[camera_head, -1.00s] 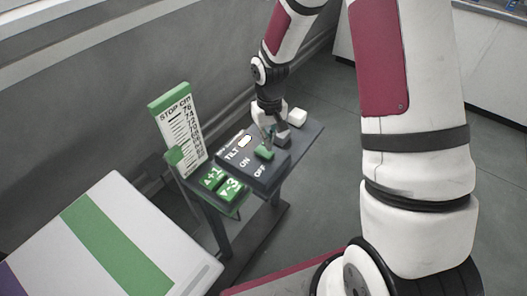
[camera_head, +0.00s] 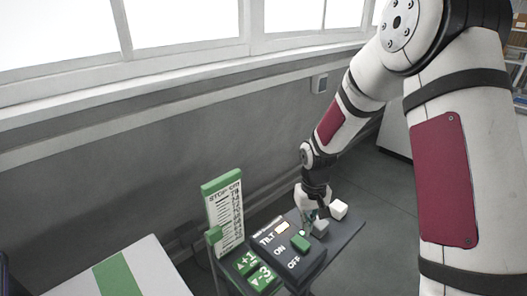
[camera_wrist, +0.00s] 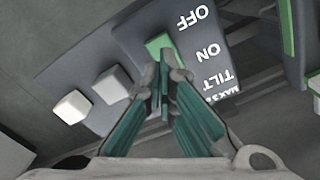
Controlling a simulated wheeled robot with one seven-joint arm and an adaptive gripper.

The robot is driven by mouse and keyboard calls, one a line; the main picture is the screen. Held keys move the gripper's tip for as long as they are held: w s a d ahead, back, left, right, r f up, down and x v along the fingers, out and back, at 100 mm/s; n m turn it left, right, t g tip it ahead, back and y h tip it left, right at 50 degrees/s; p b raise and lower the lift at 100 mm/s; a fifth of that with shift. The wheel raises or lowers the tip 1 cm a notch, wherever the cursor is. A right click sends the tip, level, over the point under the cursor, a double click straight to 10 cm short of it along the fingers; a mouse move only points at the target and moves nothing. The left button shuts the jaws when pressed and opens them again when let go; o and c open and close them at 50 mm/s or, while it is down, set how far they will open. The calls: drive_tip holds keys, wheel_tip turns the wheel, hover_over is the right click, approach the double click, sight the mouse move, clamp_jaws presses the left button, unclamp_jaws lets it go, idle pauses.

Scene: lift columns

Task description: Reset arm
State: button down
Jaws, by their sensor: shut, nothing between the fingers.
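My gripper (camera_head: 310,214) is over the dark control panel (camera_head: 345,240) on a stand, close to its green ON/OFF rocker (camera_head: 300,242). In the wrist view my gripper's teal fingers (camera_wrist: 160,82) are shut with nothing between them, and the fingertips overlap the near edge of the green rocker (camera_wrist: 157,44). I cannot tell whether they touch it. The TILT label (camera_head: 267,238) with a small white light (camera_head: 282,226) is beside the rocker.
A green-edged STOP cm scale (camera_head: 225,216) stands upright left of the panel, above green +1 and -3 buttons (camera_head: 255,270). Two pale blocks (camera_head: 339,208) sit on the panel's far end. A white surface with a green stripe (camera_head: 120,275) is at lower left. A wall with windows is behind.

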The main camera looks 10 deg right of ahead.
drive_tip(key=s+d+r+t, duration=0.1)
drive_tip(key=s+r, duration=0.3)
drive_tip(key=r, duration=0.6)
drive_tip(key=s+r+t, duration=0.1)
drive_tip(key=s+r, duration=0.4)
drive_tip(key=r, duration=0.5)
drive_tip(key=s+r+t, duration=0.1)
drive_tip(key=s+r, duration=0.3)
drive_tip(key=s, duration=0.4)
drive_tip(key=s+r+m+t, duration=0.1)
drive_tip(key=s+r, duration=0.3)
drive_tip(key=s, duration=0.4)
drive_tip(key=shift+s+a+t, duration=0.3)
drive_tip(key=shift+a+t, duration=0.05)
drive_tip(key=shift+t, duration=0.05)
